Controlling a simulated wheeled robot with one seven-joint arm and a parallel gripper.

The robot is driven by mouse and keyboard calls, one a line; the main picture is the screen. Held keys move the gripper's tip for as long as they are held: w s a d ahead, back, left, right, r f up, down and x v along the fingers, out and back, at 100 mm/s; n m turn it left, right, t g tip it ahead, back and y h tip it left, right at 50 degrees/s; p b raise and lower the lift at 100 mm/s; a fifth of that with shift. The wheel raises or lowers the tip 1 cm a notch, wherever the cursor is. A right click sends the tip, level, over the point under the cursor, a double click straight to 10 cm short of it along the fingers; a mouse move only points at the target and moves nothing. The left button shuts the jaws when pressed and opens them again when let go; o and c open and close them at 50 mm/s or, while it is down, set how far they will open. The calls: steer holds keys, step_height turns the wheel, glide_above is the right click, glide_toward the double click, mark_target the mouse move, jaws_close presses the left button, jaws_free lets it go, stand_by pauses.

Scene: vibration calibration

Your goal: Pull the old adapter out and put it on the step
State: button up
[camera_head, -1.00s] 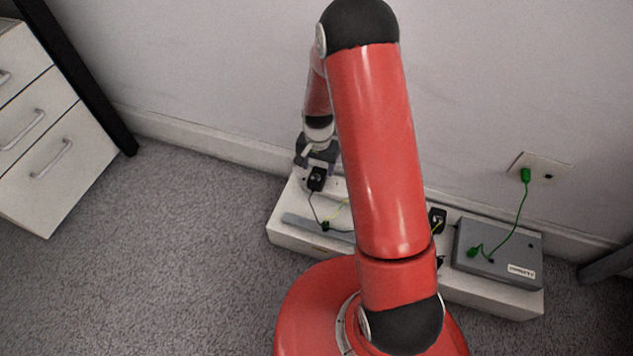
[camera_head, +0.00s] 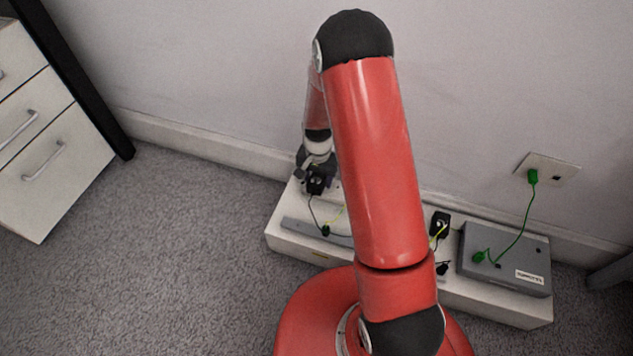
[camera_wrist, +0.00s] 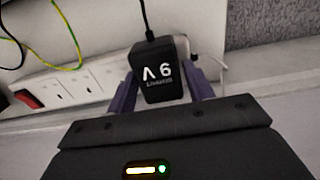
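The black adapter (camera_wrist: 160,68), with "Λ 6"-like white lettering as seen and a dark cable, sits at the white power strip (camera_wrist: 85,88) in the wrist view. In the head view the adapter (camera_head: 316,182) is at the left end of the white step (camera_head: 290,240). My gripper (camera_wrist: 162,78) has its two purple fingers on either side of the adapter, close to its edges. It also shows in the head view (camera_head: 316,170). Whether the fingers press on the adapter, and its prongs, cannot be seen.
A grey bar (camera_head: 305,228) lies along the step's front. To the right are a second black adapter (camera_head: 440,222) and a grey box (camera_head: 510,265). A green cable runs from the box to the wall socket (camera_head: 548,168). My arm covers the step's middle. Drawers (camera_head: 50,165) stand left.

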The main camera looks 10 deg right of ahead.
mark_target(318, 177)
steer(key=c, duration=0.6)
steer(key=shift+r, duration=0.1)
steer(key=shift+c, duration=0.2)
steer(key=shift+r+p, duration=0.45)
steer(key=shift+r, duration=0.3)
stand_by(0.4)
steer(key=shift+r+p, duration=1.15)
steer(key=shift+r, duration=0.55)
steer(key=s+d+f+b, duration=0.1)
steer(key=s+d, duration=0.4)
steer(key=d, duration=0.3)
steer(key=s+d+f+b, duration=0.2)
steer(key=s+d, duration=0.4)
steer(key=d, duration=0.2)
steer(key=s+d+f+b, duration=0.1)
steer(key=s+d, duration=0.5)
steer(key=d, duration=0.2)
steer(key=shift+s+d+f, duration=0.1)
steer(key=shift+d+f, duration=0.15)
steer(key=shift+d, duration=0.05)
steer(key=shift+f, duration=1.2)
